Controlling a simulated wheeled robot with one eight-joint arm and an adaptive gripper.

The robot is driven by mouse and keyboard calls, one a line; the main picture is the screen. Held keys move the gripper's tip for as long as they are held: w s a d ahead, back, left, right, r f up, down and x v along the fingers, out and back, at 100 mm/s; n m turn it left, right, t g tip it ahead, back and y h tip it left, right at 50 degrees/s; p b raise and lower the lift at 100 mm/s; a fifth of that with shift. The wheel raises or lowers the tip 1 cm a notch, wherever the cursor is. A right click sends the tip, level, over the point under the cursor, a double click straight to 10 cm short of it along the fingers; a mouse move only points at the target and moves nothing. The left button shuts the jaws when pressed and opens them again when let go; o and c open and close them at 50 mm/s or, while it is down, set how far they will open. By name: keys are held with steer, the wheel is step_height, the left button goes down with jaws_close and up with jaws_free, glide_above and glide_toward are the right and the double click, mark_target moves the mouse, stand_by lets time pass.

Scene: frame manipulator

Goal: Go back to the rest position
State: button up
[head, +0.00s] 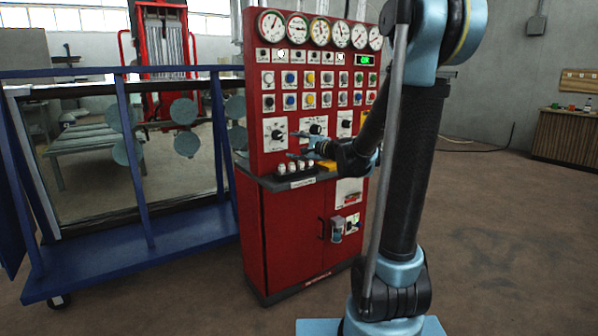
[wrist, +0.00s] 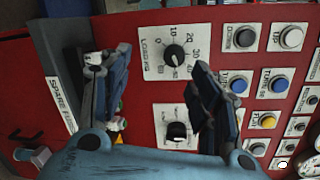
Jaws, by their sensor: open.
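My gripper (head: 298,145) is in front of the lower knob area of the red control panel (head: 259,190) in the head view. In the wrist view my gripper (wrist: 145,68) has its two fingers spread wide, with nothing between them but the panel behind. A black load knob (wrist: 174,56) on a white plate shows between the fingers, and a second black knob (wrist: 177,131) shows below it. I cannot tell how far the fingertips are from the panel. My arm partly hides the panel's right side in the head view.
A row of round gauges (head: 320,31) tops the panel, above several coloured buttons (wrist: 268,120). A blue rack (head: 140,262) with a glass pane stands close on the left. A wooden cabinet (head: 565,140) is far right. The floor (head: 500,230) on the right is clear.

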steer(key=s+d+f+n+g+h, duration=0.25)
steer(key=s+f+n, duration=0.25)
steer(key=s, duration=0.5)
steer(key=s+d+f+n+g+h, duration=0.1)
steer(key=s+d+f+n+g, duration=0.3)
steer(key=s, duration=0.6)
steer(key=s+d+f+n+g+h, duration=0.2)
steer(key=s+d+f, duration=0.4)
steer(key=s, duration=0.3)
steer(key=s+d+f+n+g+h, duration=0.2)
steer(key=s+d+f+h, duration=0.3)
steer(key=s, duration=0.5)
steer(key=d+f, duration=0.1)
steer(key=d, duration=0.1)
steer(key=shift+d+f+n, duration=0.25)
steer(key=shift+d+n, duration=0.05)
steer(key=shift+h, duration=0.25)
steer(key=shift+w+f, duration=0.2)
steer(key=shift+w, duration=0.25)
